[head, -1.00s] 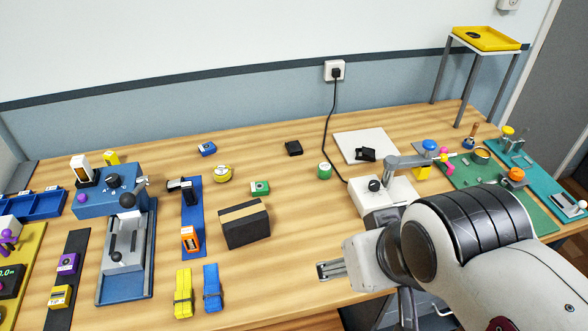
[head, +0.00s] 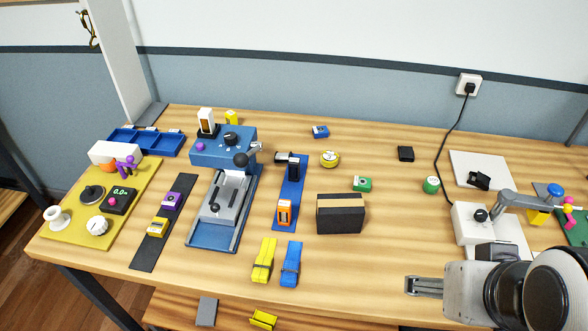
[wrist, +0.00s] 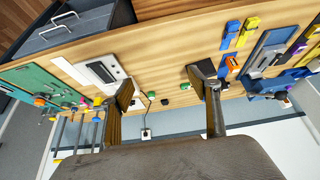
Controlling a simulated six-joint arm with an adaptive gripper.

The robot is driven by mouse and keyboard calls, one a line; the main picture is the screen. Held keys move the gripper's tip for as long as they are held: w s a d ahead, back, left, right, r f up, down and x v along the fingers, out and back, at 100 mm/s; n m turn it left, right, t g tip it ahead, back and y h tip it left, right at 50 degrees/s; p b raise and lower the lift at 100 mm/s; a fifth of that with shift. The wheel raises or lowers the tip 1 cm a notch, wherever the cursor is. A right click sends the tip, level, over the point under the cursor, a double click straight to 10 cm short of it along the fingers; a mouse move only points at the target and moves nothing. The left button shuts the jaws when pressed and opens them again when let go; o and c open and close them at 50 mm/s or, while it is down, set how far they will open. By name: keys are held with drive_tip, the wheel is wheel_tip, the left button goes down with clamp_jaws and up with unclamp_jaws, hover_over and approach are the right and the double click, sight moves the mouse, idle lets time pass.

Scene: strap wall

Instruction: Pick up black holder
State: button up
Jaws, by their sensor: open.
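Several black pieces are in the head view, and I cannot tell for sure which one is the holder. A small black block (head: 405,153) lies flat on the table toward the back. A black angled piece (head: 479,180) sits on the white plate. A black piece (head: 284,157) is at the far end of the blue strip. A dark base (head: 208,133) stands under a white-and-orange item on the blue machine. My gripper (head: 408,287) is open and empty near the front edge, apart from all of these. In the wrist view my gripper (wrist: 160,80) has its fingers spread with nothing between them.
A black box with a tan stripe (head: 340,213) stands left of my gripper. Yellow (head: 264,260) and blue (head: 291,264) straps lie near the front edge. A cable (head: 441,150) hangs from the wall socket (head: 468,85). Bare table lies around the small black block.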

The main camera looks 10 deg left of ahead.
idle(0.3)
drive_tip(key=c, duration=0.5)
